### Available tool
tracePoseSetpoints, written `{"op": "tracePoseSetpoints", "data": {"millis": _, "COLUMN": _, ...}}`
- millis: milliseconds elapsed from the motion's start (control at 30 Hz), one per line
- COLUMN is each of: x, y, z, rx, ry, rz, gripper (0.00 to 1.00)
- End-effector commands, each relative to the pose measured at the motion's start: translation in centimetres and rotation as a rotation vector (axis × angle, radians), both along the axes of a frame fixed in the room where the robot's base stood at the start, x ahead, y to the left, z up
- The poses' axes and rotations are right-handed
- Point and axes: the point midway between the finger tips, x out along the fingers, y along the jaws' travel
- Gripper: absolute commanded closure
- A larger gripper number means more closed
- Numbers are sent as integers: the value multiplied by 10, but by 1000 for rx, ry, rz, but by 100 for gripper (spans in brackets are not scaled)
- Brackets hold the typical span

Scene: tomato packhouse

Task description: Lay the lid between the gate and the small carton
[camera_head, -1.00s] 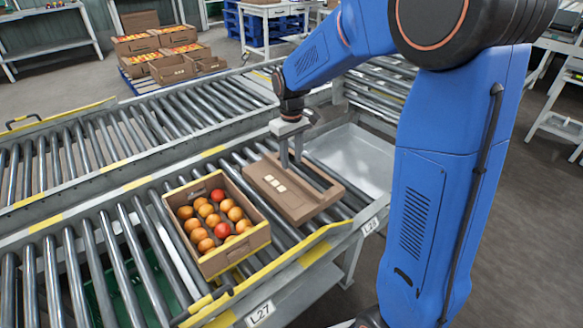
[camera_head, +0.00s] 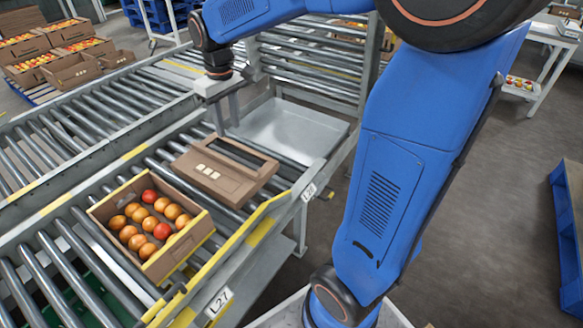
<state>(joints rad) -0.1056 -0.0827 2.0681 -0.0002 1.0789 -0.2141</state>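The brown cardboard lid (camera_head: 203,183), with a long opening and several pale labels, lies on the near roller conveyor. The small carton (camera_head: 184,241), open and holding orange and red tomatoes, stands on the rollers left of and nearer than the lid. My gripper (camera_head: 228,118) points down at the lid's far left corner. A gap shows between its fingers, with nothing visible between them. The left fingertip overlaps the lid's back edge in the picture; I cannot tell whether it touches. I cannot make out for certain which part is the gate.
A yellow side rail (camera_head: 262,213) runs along the conveyor's near edge, past the L27 and L28 tags. A bare metal tray (camera_head: 290,130) lies beyond the lid. A second roller conveyor (camera_head: 95,112) runs behind. A blue pallet (camera_head: 566,235) stands at the right edge.

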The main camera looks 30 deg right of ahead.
Motion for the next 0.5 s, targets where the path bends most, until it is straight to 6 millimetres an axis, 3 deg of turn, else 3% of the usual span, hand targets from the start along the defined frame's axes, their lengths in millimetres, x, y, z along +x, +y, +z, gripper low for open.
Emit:
{"op": "tracePoseSetpoints", "data": {"millis": 233, "x": -68, "y": -18, "z": 21, "rx": 13, "ry": -83, "rz": -75, "gripper": 66}}
{"op": "tracePoseSetpoints", "data": {"millis": 500, "x": -138, "y": -33, "z": 25, "rx": 30, "ry": -170, "rz": -157, "gripper": 66}}
